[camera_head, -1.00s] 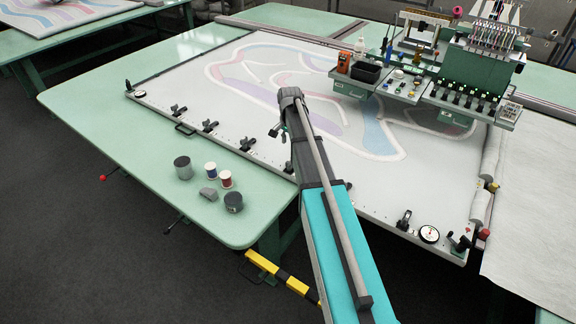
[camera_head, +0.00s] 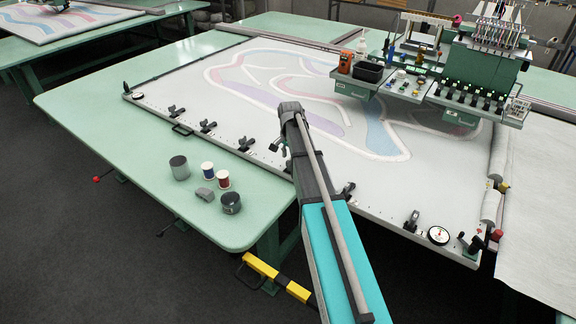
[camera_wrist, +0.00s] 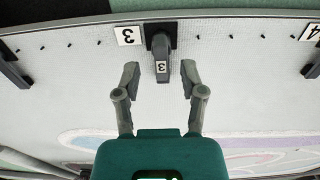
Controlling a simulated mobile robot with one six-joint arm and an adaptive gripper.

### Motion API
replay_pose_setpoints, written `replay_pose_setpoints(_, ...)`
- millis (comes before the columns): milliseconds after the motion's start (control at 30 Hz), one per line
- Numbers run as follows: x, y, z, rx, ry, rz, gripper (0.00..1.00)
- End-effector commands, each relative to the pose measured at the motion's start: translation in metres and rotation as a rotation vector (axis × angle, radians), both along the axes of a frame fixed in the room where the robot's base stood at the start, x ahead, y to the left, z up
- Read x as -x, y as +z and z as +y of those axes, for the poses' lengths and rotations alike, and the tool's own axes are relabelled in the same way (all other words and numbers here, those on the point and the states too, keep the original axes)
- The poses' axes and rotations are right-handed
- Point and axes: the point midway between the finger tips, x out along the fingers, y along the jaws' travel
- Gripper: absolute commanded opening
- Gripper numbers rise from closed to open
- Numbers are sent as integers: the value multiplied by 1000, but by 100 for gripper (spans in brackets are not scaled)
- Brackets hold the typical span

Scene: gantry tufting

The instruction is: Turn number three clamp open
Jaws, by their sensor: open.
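The number three clamp (camera_wrist: 162,64) shows near the top centre of the wrist view. It has a dark base, and its grey lever, marked 3, points down the picture. A white label with a 3 (camera_wrist: 128,36) is beside it on the frame edge. My gripper (camera_wrist: 160,80) is open, with one finger on each side of the lever's lower end and clear gaps between; no contact shows. In the head view my arm's end is over the tufting frame's (camera_head: 330,185) near edge, its fingers mostly hidden. I cannot tell there which clamp it faces.
A clamp (camera_wrist: 12,68) at left and another (camera_wrist: 313,62) by the 4 label flank the wrist view. The tufting machine (camera_head: 470,75) stands back right.

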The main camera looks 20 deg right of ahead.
Motion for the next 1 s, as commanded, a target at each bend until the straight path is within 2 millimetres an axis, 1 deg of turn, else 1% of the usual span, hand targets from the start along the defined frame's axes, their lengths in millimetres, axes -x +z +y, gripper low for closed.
replay_pose_setpoints(33, 0, -8, 0, 0, 0, 0, 53)
replay_pose_setpoints(300, 0, -20, 0, 0, 0, 0, 53)
replay_pose_setpoints(767, 0, -22, -1, 0, -1, 0, 53)
replay_pose_setpoints(867, 0, -22, -1, 0, -1, 0, 36)
replay_pose_setpoints(1000, 0, -22, -1, 0, -1, 0, 10)
